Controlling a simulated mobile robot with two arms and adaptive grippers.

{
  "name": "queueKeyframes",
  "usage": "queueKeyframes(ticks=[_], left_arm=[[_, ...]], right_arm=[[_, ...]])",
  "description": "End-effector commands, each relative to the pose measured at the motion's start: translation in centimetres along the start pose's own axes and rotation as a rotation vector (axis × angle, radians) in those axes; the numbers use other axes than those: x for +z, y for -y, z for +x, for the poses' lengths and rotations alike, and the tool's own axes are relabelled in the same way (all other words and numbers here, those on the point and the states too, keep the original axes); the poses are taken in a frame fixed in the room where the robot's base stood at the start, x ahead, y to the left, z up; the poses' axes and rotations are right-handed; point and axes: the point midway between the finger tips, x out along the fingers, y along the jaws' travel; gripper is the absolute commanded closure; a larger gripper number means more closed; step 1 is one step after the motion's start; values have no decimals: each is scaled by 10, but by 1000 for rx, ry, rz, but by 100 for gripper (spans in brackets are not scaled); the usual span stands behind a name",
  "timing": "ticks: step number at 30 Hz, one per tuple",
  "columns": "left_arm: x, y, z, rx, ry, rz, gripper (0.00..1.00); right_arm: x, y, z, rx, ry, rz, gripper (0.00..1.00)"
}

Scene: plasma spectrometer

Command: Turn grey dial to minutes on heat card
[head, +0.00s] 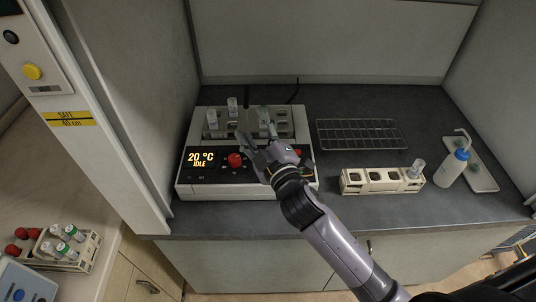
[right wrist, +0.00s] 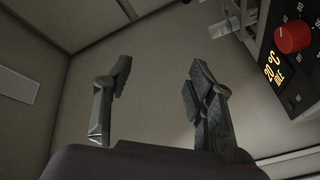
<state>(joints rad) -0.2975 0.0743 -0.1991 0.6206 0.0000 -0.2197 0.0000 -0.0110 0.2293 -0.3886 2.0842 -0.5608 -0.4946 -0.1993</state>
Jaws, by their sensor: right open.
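The heating block (head: 185,188) stands on the dark worktop, with its display (head: 200,158) reading 20 °C IDLE. A red dial (head: 235,160) is on its front panel; it also shows at the right edge of the right wrist view (right wrist: 292,37). My right gripper (head: 258,142) is above the right part of the panel, open and empty. The grey dial does not show; my right gripper and wrist cover that part of the panel. In the right wrist view the open fingers (right wrist: 160,85) have nothing between them. I cannot make out a heat card. My left gripper is out of view.
Several vials stand in the block's top. A vial rack (head: 85,252) is on the left counter. Hood walls enclose the worktop.

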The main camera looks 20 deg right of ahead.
Motion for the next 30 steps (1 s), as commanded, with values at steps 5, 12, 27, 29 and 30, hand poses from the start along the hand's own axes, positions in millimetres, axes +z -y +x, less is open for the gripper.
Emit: queueKeyframes(ticks=[5, 12, 27, 29, 30], left_arm=[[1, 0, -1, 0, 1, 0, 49], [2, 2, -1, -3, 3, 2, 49], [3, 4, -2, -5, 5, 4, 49], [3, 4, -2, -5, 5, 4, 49], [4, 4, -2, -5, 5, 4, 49]], right_arm=[[-126, -31, 24, 175, -474, -392, 49], [-235, 8, -4, 305, -1083, -980, 49], [-106, 68, -2, -191, -2030, -2152, 49], [-74, 49, 6, -360, -2100, -2257, 49], [-55, 34, 10, 464, 2077, 2252, 49]])
